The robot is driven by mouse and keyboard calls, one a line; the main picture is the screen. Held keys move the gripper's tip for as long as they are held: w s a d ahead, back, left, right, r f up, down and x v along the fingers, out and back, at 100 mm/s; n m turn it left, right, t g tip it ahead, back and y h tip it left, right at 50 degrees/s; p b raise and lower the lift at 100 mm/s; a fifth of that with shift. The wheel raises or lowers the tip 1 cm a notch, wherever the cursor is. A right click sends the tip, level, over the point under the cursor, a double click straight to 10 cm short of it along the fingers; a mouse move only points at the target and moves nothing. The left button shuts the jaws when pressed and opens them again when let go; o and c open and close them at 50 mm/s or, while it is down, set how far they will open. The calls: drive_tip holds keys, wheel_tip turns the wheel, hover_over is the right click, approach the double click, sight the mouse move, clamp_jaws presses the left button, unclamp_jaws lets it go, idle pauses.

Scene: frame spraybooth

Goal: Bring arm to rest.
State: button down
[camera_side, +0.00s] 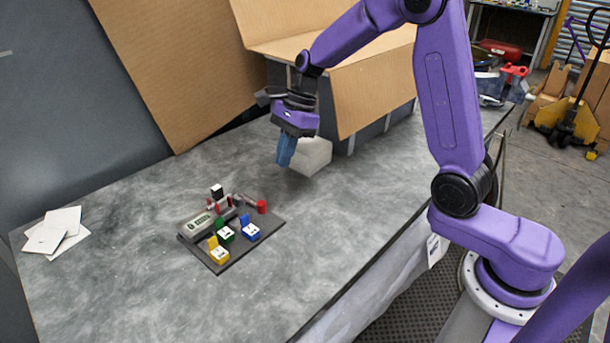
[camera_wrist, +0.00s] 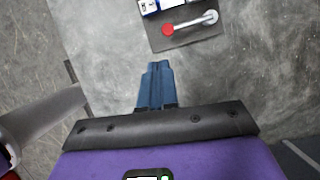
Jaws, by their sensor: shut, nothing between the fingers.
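My gripper (camera_side: 285,152) hangs over the grey table, with its blue fingers pointing down. The fingers are shut with nothing between them. In the wrist view the shut blue fingers (camera_wrist: 157,68) show at the middle, over bare table. The gripper is behind and to the right of a dark board (camera_side: 268,226) in the side view, clear of it. My arm reaches in from the right, bent at the elbow.
The board carries yellow (camera_side: 219,255), green (camera_side: 225,234) and blue (camera_side: 250,231) blocks and a red-ended lever (camera_side: 262,207). White sheets (camera_side: 60,228) lie at left. A whitish block (camera_side: 314,156) and a cardboard-panelled box (camera_side: 375,85) stand behind the gripper. The front table is bare.

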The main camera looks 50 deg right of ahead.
drive_tip(key=s+a+r+n+g+h, duration=0.1)
drive_tip(key=s+a+n, duration=0.1)
drive_tip(key=s+n, duration=0.5)
drive_tip(key=s+a+r+n+h, duration=0.1)
drive_tip(key=s+a+n, duration=0.1)
drive_tip(key=s+n, duration=0.5)
drive_tip(key=s+d+n+h, duration=0.1)
drive_tip(key=s+d+n, duration=0.2)
drive_tip(key=s+n, duration=0.5)
drive_tip(key=s+d+n, duration=0.3)
drive_tip(key=s+n, duration=0.6)
drive_tip(key=s, duration=0.1)
drive_tip(key=shift+d+f+t+h, duration=0.15)
drive_tip(key=shift+d+t+h, duration=0.05)
drive_tip(key=shift+t+h, duration=0.2)
